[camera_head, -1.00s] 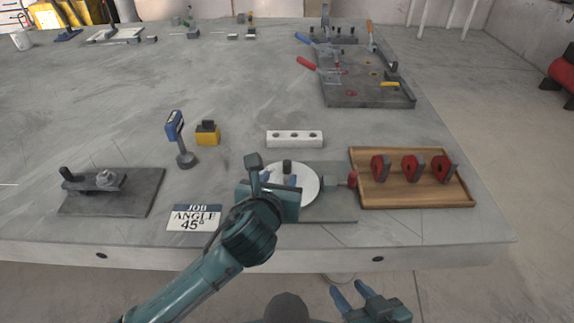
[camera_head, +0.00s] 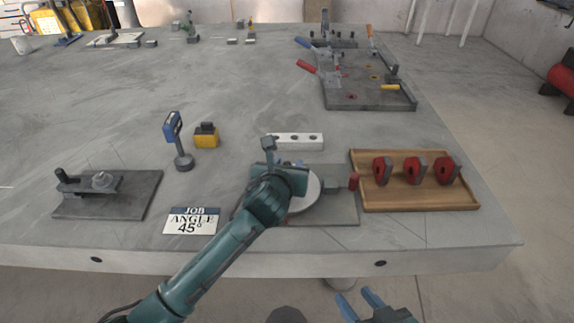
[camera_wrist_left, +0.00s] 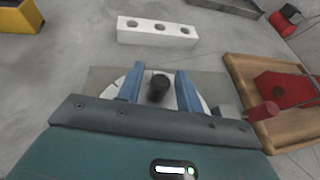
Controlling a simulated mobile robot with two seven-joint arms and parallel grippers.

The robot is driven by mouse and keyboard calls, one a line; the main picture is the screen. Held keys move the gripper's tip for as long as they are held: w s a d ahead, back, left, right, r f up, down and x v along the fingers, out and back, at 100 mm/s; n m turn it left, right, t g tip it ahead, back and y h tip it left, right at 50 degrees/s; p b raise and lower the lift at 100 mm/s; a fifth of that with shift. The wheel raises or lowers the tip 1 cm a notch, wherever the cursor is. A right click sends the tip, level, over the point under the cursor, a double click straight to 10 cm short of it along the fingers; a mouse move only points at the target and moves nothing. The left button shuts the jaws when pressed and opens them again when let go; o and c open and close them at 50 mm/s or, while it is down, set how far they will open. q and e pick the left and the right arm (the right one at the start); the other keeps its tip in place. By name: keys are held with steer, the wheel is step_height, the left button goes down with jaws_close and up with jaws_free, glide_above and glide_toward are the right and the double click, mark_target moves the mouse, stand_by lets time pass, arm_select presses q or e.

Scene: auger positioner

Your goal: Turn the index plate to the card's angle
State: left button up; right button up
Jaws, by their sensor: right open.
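The white round index plate (camera_head: 312,188) lies on a grey base (camera_head: 335,210) near the table's front edge. In the left wrist view a dark upright knob (camera_wrist_left: 158,87) stands on the index plate (camera_wrist_left: 118,82). My left gripper (camera_wrist_left: 158,84) is open, its blue fingers on either side of the knob with gaps visible. In the head view my left gripper hides the knob and much of the plate. The job card (camera_head: 191,221) reads "JOB ANGLE 45°". A red-ended pin (camera_head: 353,182) is at the base's right. My right gripper (camera_head: 359,303) is open and empty, off the front edge.
A wooden tray (camera_head: 415,205) with red-and-grey pieces is right of the base. A white block with holes (camera_head: 312,141) lies behind it. A yellow block (camera_head: 206,136), a blue gauge on a stand (camera_head: 173,128) and a dark fixture (camera_head: 110,195) are left.

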arm_select(q)
steer(key=c, duration=0.7)
jaws_close()
